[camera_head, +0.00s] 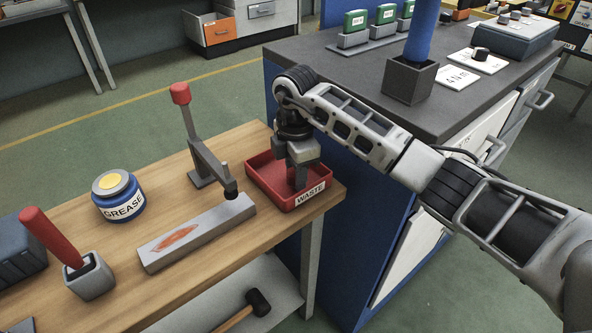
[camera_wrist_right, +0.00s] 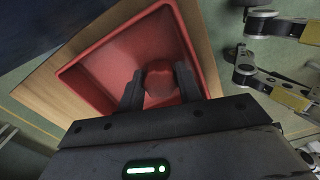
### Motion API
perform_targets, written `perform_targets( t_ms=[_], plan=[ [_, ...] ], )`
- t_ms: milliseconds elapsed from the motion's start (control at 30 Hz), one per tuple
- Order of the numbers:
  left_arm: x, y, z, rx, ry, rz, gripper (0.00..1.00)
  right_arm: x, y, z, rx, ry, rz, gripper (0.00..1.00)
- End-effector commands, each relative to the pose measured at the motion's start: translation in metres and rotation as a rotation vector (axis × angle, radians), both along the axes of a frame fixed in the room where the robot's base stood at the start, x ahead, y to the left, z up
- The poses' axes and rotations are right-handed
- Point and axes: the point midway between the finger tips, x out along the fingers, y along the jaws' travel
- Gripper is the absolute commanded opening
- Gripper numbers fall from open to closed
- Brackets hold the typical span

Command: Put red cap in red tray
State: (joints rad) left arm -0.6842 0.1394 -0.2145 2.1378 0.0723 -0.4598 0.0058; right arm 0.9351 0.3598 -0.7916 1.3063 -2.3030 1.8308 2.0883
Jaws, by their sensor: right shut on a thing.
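The red tray (camera_head: 262,181), labelled WASTE, sits at the right end of the wooden table. My right gripper (camera_head: 299,184) points down into it. In the right wrist view the red cap (camera_wrist_right: 160,80) is between the two fingers of my right gripper (camera_wrist_right: 160,92), which is shut on it. The tray (camera_wrist_right: 97,62) surrounds the cap in that view. Whether the cap touches the tray floor I cannot tell. In the head view the cap is hidden by the gripper and tray wall. My left gripper is not in view.
A lever stand with a red knob (camera_head: 180,94), a grey bar (camera_head: 197,233), a grease jar (camera_head: 117,195) and a red-handled tool (camera_head: 48,236) stand on the table (camera_head: 216,141). A dark-topped blue cabinet (camera_head: 352,187) stands close behind the tray. A hammer lies below.

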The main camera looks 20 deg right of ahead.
Motion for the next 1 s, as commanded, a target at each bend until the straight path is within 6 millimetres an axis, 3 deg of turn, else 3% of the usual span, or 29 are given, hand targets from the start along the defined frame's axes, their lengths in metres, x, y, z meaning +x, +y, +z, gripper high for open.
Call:
perform_targets(
  t_ms=[333,467,1000],
  plan=[
    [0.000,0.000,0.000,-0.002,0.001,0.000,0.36,0.000,0.000,0.000,0.000,0.001,-0.001,0.44],
    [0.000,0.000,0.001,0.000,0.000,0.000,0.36,0.001,0.000,0.009,0.000,-0.003,-0.001,0.44],
    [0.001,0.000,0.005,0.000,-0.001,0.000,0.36,0.001,-0.001,0.112,-0.003,-0.003,-0.002,0.44]
  ],
)
